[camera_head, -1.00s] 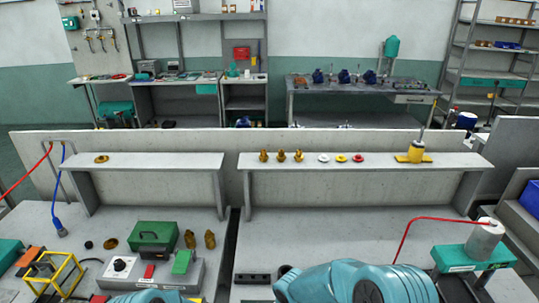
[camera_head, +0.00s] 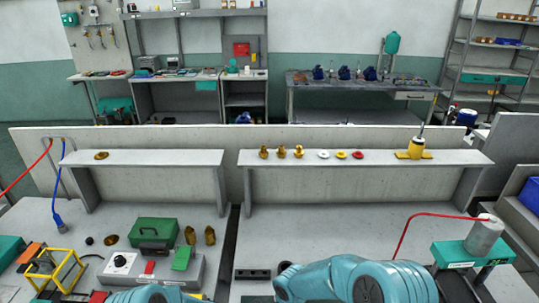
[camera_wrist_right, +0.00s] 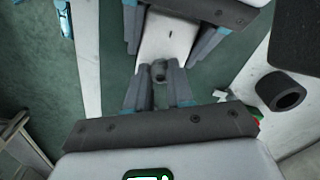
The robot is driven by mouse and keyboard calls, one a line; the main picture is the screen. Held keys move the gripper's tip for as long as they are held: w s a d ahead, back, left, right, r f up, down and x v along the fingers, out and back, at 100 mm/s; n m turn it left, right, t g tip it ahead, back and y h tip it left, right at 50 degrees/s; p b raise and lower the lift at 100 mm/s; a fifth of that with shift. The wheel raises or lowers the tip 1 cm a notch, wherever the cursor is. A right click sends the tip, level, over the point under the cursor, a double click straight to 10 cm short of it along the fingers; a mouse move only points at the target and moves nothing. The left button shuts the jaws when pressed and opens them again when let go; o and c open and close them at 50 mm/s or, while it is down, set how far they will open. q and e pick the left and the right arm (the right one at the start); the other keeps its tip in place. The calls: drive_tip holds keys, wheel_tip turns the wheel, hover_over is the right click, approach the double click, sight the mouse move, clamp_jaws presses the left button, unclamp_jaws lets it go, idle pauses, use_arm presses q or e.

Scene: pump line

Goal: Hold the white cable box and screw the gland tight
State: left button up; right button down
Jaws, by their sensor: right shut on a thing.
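The white cable box (camera_wrist_right: 168,40) shows at the top of the right wrist view. My left gripper (camera_wrist_right: 172,38) has its fingers on both sides of it and appears shut on it. A small grey round gland (camera_wrist_right: 159,70) is at the near end of the box. My right gripper (camera_wrist_right: 158,90) is shut on the gland, its fingertips close around it. I cannot tell how far the gland sits in the box. Neither gripper shows in the head view, where only my teal arm links appear at the bottom edge.
A bench with a shelf (camera_head: 360,159) holds brass fittings (camera_head: 281,153), coloured rings (camera_head: 341,155) and a yellow tool (camera_head: 415,150). A green case (camera_head: 154,232) and a yellow frame (camera_head: 55,273) stand at left. A dark tube (camera_wrist_right: 281,90) lies right of my right gripper.

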drive_tip(key=m, duration=0.5)
drive_tip(key=shift+m, duration=0.4)
drive_tip(key=m, duration=0.5)
drive_tip(key=shift+f, duration=0.1)
drive_tip(key=c, duration=1.1)
unclamp_jaws()
drive_tip(key=shift+r, duration=2.05)
drive_tip(key=shift+f, duration=0.45)
